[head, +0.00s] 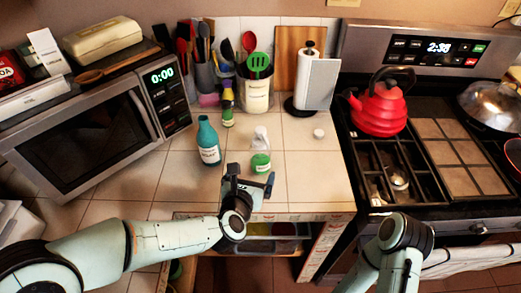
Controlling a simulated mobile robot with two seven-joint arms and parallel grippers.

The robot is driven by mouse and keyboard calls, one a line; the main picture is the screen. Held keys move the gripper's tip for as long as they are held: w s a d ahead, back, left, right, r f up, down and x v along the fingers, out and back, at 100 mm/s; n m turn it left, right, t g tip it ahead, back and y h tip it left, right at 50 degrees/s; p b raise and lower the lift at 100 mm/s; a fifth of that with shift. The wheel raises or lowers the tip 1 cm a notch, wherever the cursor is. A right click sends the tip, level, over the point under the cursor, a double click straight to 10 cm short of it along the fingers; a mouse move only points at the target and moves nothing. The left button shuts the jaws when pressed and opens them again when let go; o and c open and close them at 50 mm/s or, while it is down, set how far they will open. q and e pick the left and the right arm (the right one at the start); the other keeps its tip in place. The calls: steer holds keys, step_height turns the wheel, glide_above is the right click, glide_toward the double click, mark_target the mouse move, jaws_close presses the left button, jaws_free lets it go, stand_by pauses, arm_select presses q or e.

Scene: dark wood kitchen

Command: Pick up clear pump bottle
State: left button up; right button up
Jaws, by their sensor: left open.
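The clear pump bottle (261,160), with a whitish top and green lower part, stands upright on the tiled counter. My left gripper (251,181) is open and empty at the counter's front edge, just in front of the bottle. Its fingers point toward the back, and the bottle's base is close to the fingertips. I cannot tell whether they touch. My right arm (400,238) shows at the lower right in front of the stove; its gripper cannot be made out.
A teal bottle (208,142) stands left of the clear bottle, and a small yellow-green bottle (227,107) behind. A microwave (85,135) is at left; a stove with a red kettle (379,103) at right. A small white round object (319,134) lies on the counter. Counter right of the bottle is mostly clear.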

mark_target(258, 162)
arm_select(q)
steer(key=p+x, duration=0.1)
steer(key=x, duration=0.5)
steer(key=shift+w+f, duration=0.1)
steer(key=shift+w+d+f+p, duration=0.1)
steer(key=shift+w+f+p, duration=0.1)
steer(key=shift+w+p, duration=0.3)
steer(key=p+x, duration=0.1)
steer(key=x, duration=0.3)
steer(key=shift+w+f, duration=0.1)
steer(key=shift+w, duration=0.05)
steer(key=shift+c, duration=0.7)
steer(key=c, duration=1)
arm_select(e)
steer(key=r, duration=0.1)
steer(key=w+r, duration=0.1)
steer(key=r, duration=0.1)
steer(key=shift+w+r, duration=0.3)
steer(key=shift+r, duration=0.1)
